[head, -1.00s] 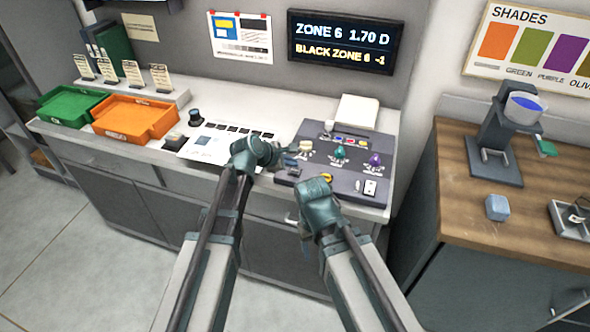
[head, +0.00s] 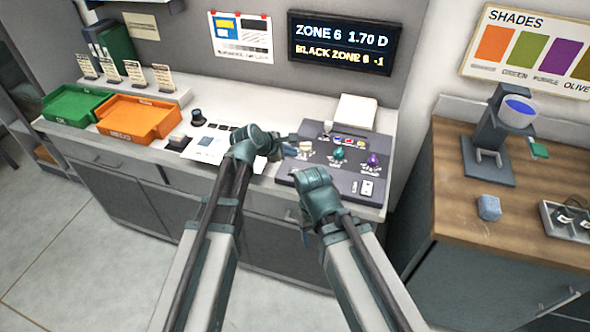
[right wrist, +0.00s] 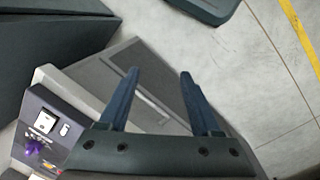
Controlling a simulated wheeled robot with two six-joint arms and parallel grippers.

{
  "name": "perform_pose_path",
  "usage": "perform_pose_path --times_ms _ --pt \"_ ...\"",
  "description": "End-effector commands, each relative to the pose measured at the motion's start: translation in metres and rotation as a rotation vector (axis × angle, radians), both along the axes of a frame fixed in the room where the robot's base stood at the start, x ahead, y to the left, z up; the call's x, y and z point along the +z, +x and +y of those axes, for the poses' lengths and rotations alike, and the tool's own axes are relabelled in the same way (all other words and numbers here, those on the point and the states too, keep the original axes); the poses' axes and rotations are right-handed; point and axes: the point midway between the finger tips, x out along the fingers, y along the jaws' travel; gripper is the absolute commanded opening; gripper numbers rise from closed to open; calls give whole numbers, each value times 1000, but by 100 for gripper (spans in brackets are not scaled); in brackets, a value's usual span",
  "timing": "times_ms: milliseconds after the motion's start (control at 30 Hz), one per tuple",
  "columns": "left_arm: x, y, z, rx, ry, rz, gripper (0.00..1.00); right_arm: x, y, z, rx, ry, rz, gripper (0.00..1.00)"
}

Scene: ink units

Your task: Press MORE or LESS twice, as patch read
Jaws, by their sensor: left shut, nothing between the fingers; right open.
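The wall display (head: 345,42) reads "ZONE 6 1.70 D" and "BLACK ZONE 6 -1". The dark ink console (head: 345,172) carries cream, teal (head: 338,154) and purple (head: 373,160) knobs and a row of small coloured keys (head: 349,141). Its labels are too small to read, so I cannot tell which controls are MORE or LESS. My left gripper (head: 289,148) is shut and empty at the console's left edge, near the cream knob (head: 305,149). My right gripper (head: 302,232) is open and empty at the console's front edge; the right wrist view shows its fingers (right wrist: 157,100) apart.
Green (head: 72,104) and orange (head: 140,118) trays stand at the counter's left. A printed sheet (head: 208,143) with dark patches lies left of the console.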

Motion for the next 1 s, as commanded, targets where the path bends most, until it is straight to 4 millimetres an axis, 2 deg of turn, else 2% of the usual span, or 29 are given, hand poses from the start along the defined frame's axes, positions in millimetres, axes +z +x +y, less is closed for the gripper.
perform_pose_path --times_ms 267,600,1000 --pt "0 0 0 0 0 0 0 0 0 0 0 0 0 63" --pt "0 0 0 0 0 0 0 0 0 0 0 0 0 2" --pt "0 0 0 0 0 0 0 0 0 0 0 0 0 0"
